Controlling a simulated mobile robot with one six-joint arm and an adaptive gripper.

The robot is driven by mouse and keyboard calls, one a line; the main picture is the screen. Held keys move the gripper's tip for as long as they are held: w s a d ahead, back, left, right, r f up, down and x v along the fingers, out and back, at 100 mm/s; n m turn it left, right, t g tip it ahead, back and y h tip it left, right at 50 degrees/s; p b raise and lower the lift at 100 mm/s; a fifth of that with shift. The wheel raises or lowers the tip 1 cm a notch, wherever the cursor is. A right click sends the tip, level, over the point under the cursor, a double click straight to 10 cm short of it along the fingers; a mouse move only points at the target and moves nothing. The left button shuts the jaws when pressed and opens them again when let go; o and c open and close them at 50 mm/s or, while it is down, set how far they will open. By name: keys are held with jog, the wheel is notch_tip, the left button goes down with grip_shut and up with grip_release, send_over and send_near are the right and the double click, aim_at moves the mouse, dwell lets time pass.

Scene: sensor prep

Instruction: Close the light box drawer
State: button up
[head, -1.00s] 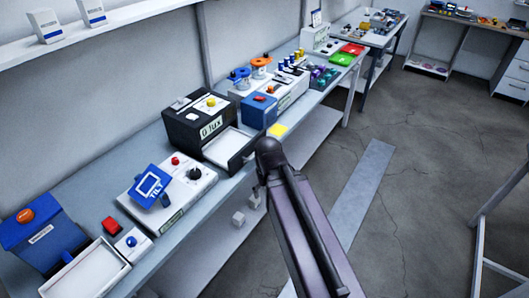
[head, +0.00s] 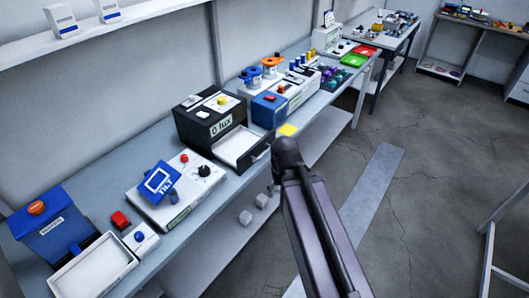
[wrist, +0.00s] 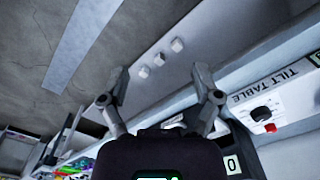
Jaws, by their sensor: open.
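The light box (head: 196,112) is a black box with a "0 lux" label, a yellow knob and a white block on top. It stands on the long bench. Its drawer (head: 237,147), with a white inside and a black front, is pulled out toward the bench's front edge. In the wrist view, my gripper (wrist: 160,88) has its two fingers spread wide with nothing between them. Part of the box's label (wrist: 232,163) shows low behind the gripper there. In the head view my arm ends just right of the drawer front; the fingers are hidden there.
The tilt table (head: 172,195) stands left of the light box. A blue box (head: 45,225) with a white open tray (head: 95,268) is farther left. A blue unit (head: 268,110) stands to the right. White cubes (head: 261,200) lie on the lower shelf. Open floor lies right of the bench.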

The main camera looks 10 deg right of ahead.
jog(key=shift+w+f+b, duration=0.3)
jog(key=shift+f+b, duration=0.15)
jog(key=c, duration=0.7)
jog(key=w+f+y+b, duration=0.1)
jog(key=w+f+b, duration=0.1)
jog(key=w+f+m+t+y+b, duration=0.1)
jog(key=w+f+y+b, duration=0.1)
jog(key=b, duration=0.1)
jog(key=w+f+y+b, duration=0.1)
jog(key=w+f+b, duration=0.1)
jog(key=b, duration=0.1)
jog(key=shift+w+a+f+m+t, duration=0.2)
jog(key=shift+w+a+m+t, duration=0.1)
jog(key=shift+w+a+t, duration=0.1)
grip_shut()
jog(key=w+d+f+m+t+y+b, duration=0.2)
jog(key=w+d+t+y+b, duration=0.15)
jog(key=w+b, duration=0.35)
jog(key=w+d+f+m+t+y+b, duration=0.25)
jog(key=w+d+y+b, duration=0.2)
jog(key=w+b, duration=0.3)
jog(key=w+d+m+t+b, duration=0.3)
jog(key=d+t+b, duration=0.2)
jog(key=d, duration=0.4)
jog(key=shift+r+t+b, duration=0.3)
jog(key=shift+b, duration=0.4)
jog(key=shift+w+m, duration=0.1)
jog(key=shift+m, duration=0.15)
